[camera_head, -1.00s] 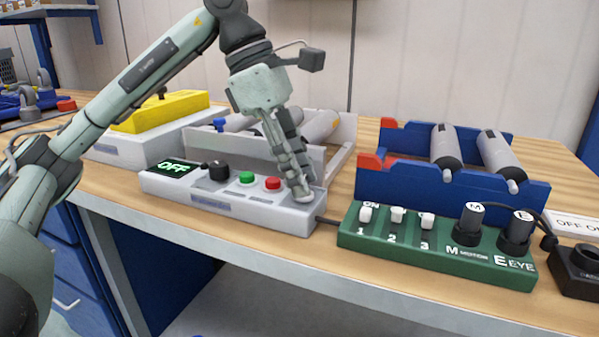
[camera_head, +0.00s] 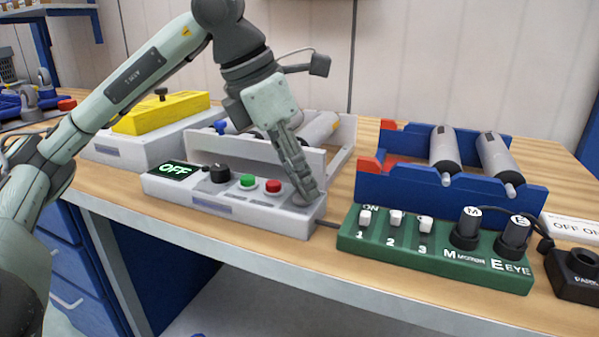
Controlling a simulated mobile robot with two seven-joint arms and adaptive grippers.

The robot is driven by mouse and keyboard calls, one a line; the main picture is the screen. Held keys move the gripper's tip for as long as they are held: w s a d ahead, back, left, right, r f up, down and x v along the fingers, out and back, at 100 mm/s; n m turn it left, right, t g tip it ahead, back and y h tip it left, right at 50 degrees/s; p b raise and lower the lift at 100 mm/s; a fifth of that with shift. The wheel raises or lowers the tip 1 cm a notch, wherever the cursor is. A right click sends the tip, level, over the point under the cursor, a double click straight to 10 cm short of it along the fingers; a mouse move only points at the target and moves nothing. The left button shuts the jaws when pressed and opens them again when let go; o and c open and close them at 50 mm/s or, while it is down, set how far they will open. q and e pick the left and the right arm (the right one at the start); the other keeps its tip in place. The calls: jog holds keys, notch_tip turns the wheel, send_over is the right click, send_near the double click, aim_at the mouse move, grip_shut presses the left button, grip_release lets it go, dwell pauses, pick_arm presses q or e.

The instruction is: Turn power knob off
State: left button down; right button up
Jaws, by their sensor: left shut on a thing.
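A light grey control box (camera_head: 255,213) sits near the table's front edge. Right of the display are a black knob (camera_head: 219,173), a green button (camera_head: 248,181) and a red button (camera_head: 273,186). My left gripper (camera_head: 309,194) reaches down to the box's right end. Its fingers are shut on a small grey knob (camera_head: 300,200) there, which they mostly hide. My right gripper is not in view.
A green switch box (camera_head: 420,255) with white toggles and two dark knobs stands to the right. A blue rack (camera_head: 400,190) with grey cylinders is behind it. A yellow-topped box (camera_head: 130,150) stands at left. Bare wood shows at the front edge.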

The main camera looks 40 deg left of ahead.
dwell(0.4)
pick_arm(q)
jog(key=c, duration=1.2)
grip_release()
jog(key=shift+o, duration=0.2)
jog(key=v, duration=1.2)
